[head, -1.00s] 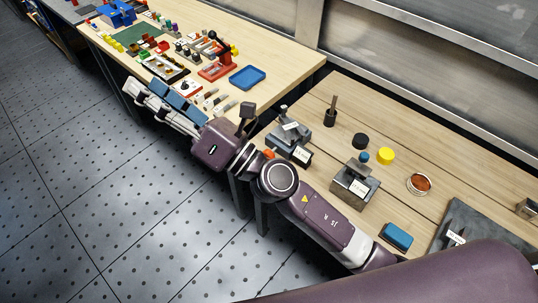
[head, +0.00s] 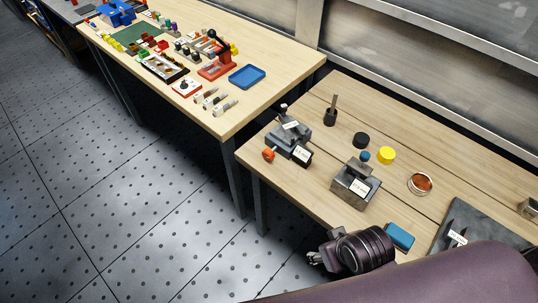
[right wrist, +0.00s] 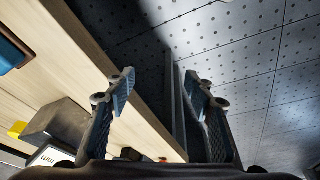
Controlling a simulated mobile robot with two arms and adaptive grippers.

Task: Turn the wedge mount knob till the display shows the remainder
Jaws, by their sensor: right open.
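The wedge mount (head: 289,132) is a dark grey stepped block at the left of the near wooden table. Its orange knob (head: 268,155) sticks out on its left side, toward the table edge. A small dark display box (head: 302,155) with a white face stands at its front; its reading is too small to make out. My right gripper (head: 318,259) is low beside the table's front edge, well apart from the knob and partly hidden by its wrist. In the right wrist view its two fingers (right wrist: 160,88) are spread with nothing between them. My left gripper is not in view.
A second grey block (head: 352,184) with a white label, a blue box (head: 399,236), a yellow disc (head: 386,155), a black disc (head: 361,140) and a copper-coloured dish (head: 419,184) stand on the near table. The floor left of the table is clear.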

